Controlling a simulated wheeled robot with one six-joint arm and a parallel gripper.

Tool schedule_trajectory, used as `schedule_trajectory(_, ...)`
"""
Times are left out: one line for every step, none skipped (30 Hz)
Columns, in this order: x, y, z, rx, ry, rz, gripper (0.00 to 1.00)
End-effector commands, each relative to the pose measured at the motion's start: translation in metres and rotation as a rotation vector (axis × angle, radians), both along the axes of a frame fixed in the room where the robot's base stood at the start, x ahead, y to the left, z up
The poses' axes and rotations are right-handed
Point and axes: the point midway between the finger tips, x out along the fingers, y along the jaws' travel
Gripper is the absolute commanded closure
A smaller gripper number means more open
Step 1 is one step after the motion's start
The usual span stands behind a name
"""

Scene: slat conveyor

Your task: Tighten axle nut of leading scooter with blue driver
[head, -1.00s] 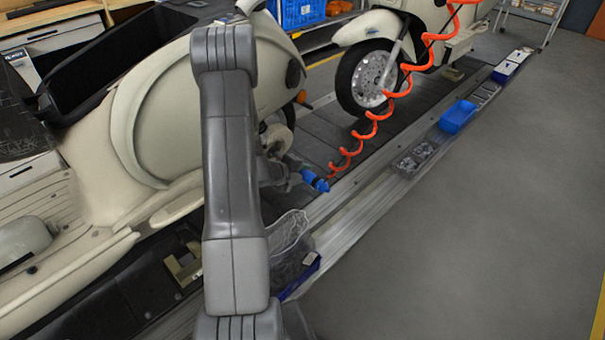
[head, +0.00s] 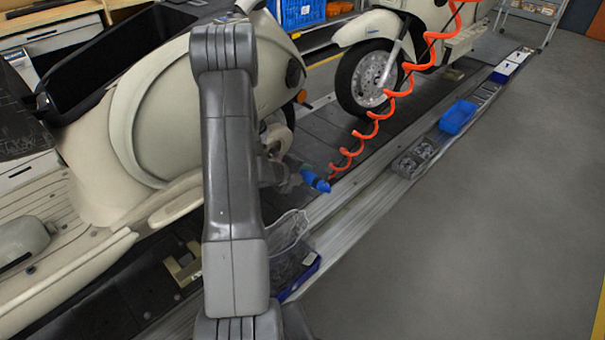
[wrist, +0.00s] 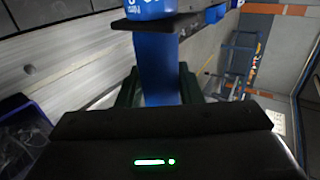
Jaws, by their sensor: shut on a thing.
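The blue driver (head: 315,181) shows at the end of my arm in the head view, beside the cream scooter (head: 150,120) on the left. In the wrist view the blue driver (wrist: 160,70) stands between the jaws of my gripper (wrist: 160,90), which is shut on it. An orange coiled hose (head: 372,130) runs up from the driver's end. My arm hides much of the scooter's lower right side, and I cannot see the axle nut. A second cream scooter (head: 375,30) with a front wheel (head: 368,78) stands farther back on the conveyor.
The dark slat conveyor (head: 335,130) has a metal edge rail (head: 350,215). The grey floor (head: 480,240) at right is clear.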

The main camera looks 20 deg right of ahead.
Motion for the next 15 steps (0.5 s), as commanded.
schedule_trajectory(-0.0002,-0.0001,-0.0004,0.001,-0.002,0.000,1.00)
schedule_trajectory(-0.0006,-0.0002,-0.0004,0.002,-0.002,0.000,1.00)
schedule_trajectory(-0.0011,-0.0004,-0.0006,0.001,-0.002,0.000,1.00)
schedule_trajectory(-0.0017,-0.0007,-0.0006,0.002,-0.002,0.000,1.00)
schedule_trajectory(-0.0021,-0.0009,-0.0007,0.001,-0.002,0.000,1.00)
schedule_trajectory(-0.0028,-0.0012,-0.0007,0.002,-0.002,0.000,1.00)
schedule_trajectory(-0.0033,-0.0014,-0.0007,0.002,-0.002,0.000,1.00)
schedule_trajectory(-0.0039,-0.0016,-0.0007,0.001,-0.002,0.000,1.00)
schedule_trajectory(-0.0045,-0.0019,-0.0007,0.001,-0.002,0.000,1.00)
schedule_trajectory(-0.0050,-0.0021,-0.0007,0.001,-0.002,0.000,1.00)
schedule_trajectory(-0.0055,-0.0023,-0.0007,0.001,-0.002,0.000,1.00)
schedule_trajectory(-0.0062,-0.0026,-0.0007,0.001,-0.002,0.000,1.00)
schedule_trajectory(-0.0068,-0.0027,-0.0007,0.001,-0.002,0.000,1.00)
schedule_trajectory(-0.0073,-0.0030,-0.0006,0.001,-0.002,0.000,1.00)
schedule_trajectory(-0.0081,-0.0033,-0.0006,0.001,-0.002,0.000,1.00)
